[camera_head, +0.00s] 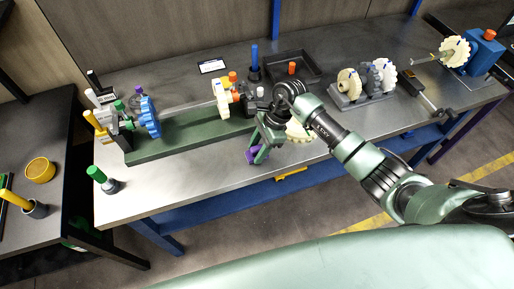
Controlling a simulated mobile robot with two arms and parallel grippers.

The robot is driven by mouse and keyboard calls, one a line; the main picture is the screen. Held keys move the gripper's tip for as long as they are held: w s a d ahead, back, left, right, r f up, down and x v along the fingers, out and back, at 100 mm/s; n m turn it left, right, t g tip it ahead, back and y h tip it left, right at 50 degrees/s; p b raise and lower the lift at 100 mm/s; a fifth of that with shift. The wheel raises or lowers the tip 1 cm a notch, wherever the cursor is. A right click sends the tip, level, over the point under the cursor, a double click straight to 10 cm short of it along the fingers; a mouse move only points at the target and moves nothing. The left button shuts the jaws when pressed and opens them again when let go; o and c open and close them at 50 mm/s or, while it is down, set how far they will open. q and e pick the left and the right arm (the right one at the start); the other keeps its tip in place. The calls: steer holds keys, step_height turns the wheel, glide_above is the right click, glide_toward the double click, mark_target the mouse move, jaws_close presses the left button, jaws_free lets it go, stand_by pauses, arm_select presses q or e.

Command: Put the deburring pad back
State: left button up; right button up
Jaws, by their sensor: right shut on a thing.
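My right gripper (257,156) reaches in from the right and points down at the front edge of the grey workbench (200,178). It is shut on a small purple piece (251,155), which looks to be the deburring pad; the fingers hide part of it. I cannot tell whether the pad touches the bench. My left gripper is out of view.
Behind the gripper is a green bed (190,138) with a blue gear (150,117) and a shaft. A dark tray (312,72) is at the back. A rack of cream gears (348,84) stands right. A green-handled tool (97,174) stands front left.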

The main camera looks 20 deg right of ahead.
steer(key=shift+f+b, duration=0.2)
steer(key=shift+b, duration=0.1)
steer(key=o, duration=1.2)
steer(key=shift+r, duration=0.1)
steer(key=shift+r+p, duration=0.3)
steer(key=shift+p, duration=0.15)
steer(key=shift+b+v, duration=1.4)
steer(key=shift+v, duration=4.45)
steer(key=shift+d, duration=0.1)
